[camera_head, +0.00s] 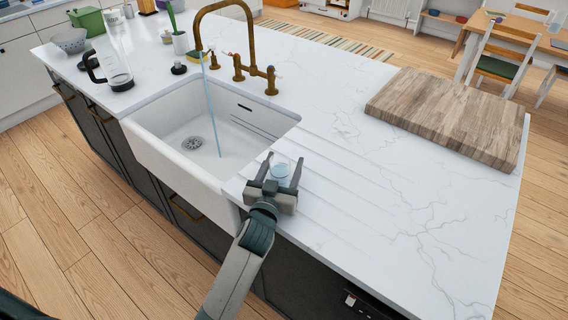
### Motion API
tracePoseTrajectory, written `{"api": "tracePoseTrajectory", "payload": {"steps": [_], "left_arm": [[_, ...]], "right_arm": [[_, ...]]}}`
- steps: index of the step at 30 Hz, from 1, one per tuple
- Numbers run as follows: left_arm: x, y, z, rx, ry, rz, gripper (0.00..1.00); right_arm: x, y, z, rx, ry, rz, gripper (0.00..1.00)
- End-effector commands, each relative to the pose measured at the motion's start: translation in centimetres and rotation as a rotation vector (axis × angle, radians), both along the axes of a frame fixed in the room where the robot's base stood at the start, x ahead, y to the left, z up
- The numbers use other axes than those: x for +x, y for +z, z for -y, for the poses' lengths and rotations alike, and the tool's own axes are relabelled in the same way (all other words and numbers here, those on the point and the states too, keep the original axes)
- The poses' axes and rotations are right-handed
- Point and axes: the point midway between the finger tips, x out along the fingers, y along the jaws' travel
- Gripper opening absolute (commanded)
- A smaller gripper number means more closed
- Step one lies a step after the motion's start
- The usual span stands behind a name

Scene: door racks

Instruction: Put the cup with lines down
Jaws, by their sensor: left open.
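A small pale blue, translucent cup (280,172) stands on the white marble counter just right of the sink. My left gripper (281,167) is open, with one finger on each side of the cup. The gripper body hides the cup's lower near side. The cup is too small to tell any lines on it, and I cannot tell whether the fingers touch it. My right gripper is not in view.
The white sink (150,150) lies left of the cup, with a thin blue stream below the brass tap (240,70). A wooden board (450,115) lies at the right. A glass jug (115,70) stands back left. The counter (370,220) right of the cup is clear.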

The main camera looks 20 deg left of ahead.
Motion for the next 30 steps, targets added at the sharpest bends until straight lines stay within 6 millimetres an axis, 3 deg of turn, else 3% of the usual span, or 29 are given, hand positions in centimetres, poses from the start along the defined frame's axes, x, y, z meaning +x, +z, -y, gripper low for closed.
{"api": "tracePoseTrajectory", "payload": {"steps": [18, 24, 30], "left_arm": [[-9.5, -0.4, 0.4, -0.002, 0.001, -0.003, 0.57], [-11.3, -0.2, 0.5, -0.002, 0.001, -0.002, 0.57], [-11.7, -0.1, 0.5, -0.001, 0.001, -0.002, 0.57]], "right_arm": [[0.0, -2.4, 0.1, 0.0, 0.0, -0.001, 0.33], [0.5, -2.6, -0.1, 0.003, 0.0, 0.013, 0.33], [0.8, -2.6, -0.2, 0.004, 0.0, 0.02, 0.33]]}}
